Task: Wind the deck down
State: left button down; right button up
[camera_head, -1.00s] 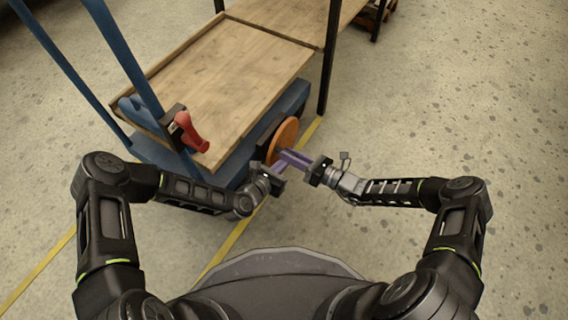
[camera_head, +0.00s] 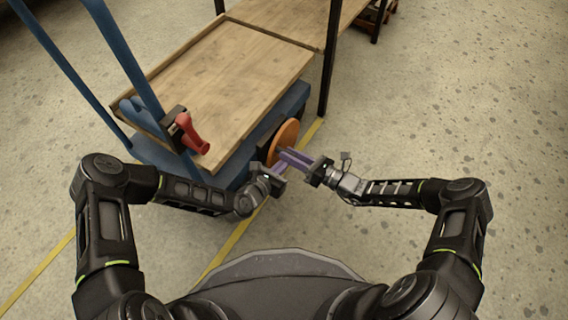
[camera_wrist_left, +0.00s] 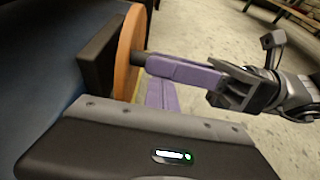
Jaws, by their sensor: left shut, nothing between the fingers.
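The deck (camera_head: 225,78) is a flat wooden top on a blue cart. An orange handwheel (camera_head: 285,139) stands upright at its near right corner and shows edge-on in the left wrist view (camera_wrist_left: 129,55). A short dark knob (camera_wrist_left: 138,58) sticks out from the wheel's face. My right gripper (camera_head: 291,153) has its purple fingertips at this knob; they look close together, but whether they clamp it is unclear. My left gripper (camera_head: 278,165) is shut and empty, just below and beside the right fingers; its purple fingers show in the left wrist view (camera_wrist_left: 160,95).
A red handle (camera_head: 191,133) on a black bracket sits at the deck's near left, beside the blue uprights (camera_head: 131,55). A dark post (camera_head: 329,65) and a second wooden surface (camera_head: 290,14) stand behind. The speckled floor at the right is clear.

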pick_arm(q)
jog(key=shift+w+d+r, duration=0.15)
jog(key=shift+w+r, duration=0.25)
jog(key=shift+r, duration=0.15)
pick_arm(e)
jog(key=shift+s+a+f, duration=0.35)
jog(key=shift+s+f, duration=0.05)
jog(key=shift+s, duration=0.1)
pick_arm(q)
jog(key=shift+s+f, duration=0.15)
jog(key=shift+f, duration=0.1)
pick_arm(e)
jog(key=v, duration=0.8)
jog(key=shift+w+d+r, duration=0.3)
jog(key=shift+w, duration=0.1)
